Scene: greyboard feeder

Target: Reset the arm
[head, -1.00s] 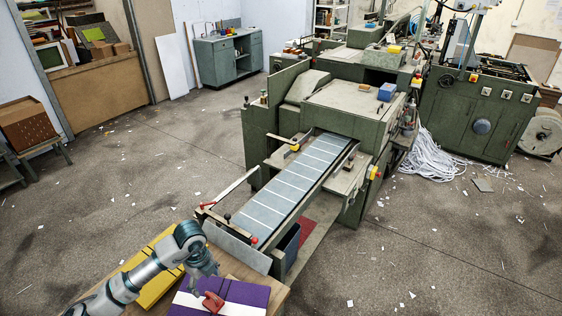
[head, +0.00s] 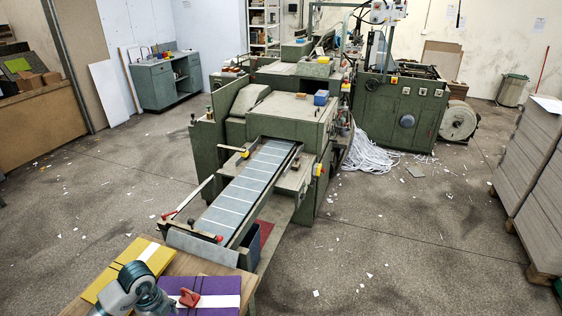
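One teal and grey arm of mine, the left, shows at the bottom left of the head view. Its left gripper (head: 156,303) is low in the picture, beside the left part of a purple folder or book (head: 222,286) with a white band. Its fingers are not clear, so I cannot tell whether it is open or shut. A small red object (head: 188,298) shows on the purple item, just right of the gripper. A yellow folder or book (head: 152,257) lies behind and left of the arm, partly covered. My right arm and gripper are out of view.
These items lie on a wooden table (head: 190,262). A green machine (head: 290,122) with a long feed belt (head: 243,190) stands beyond it. Stacks of grey board (head: 535,165) on pallets stand at right. The floor between is open, with paper scraps.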

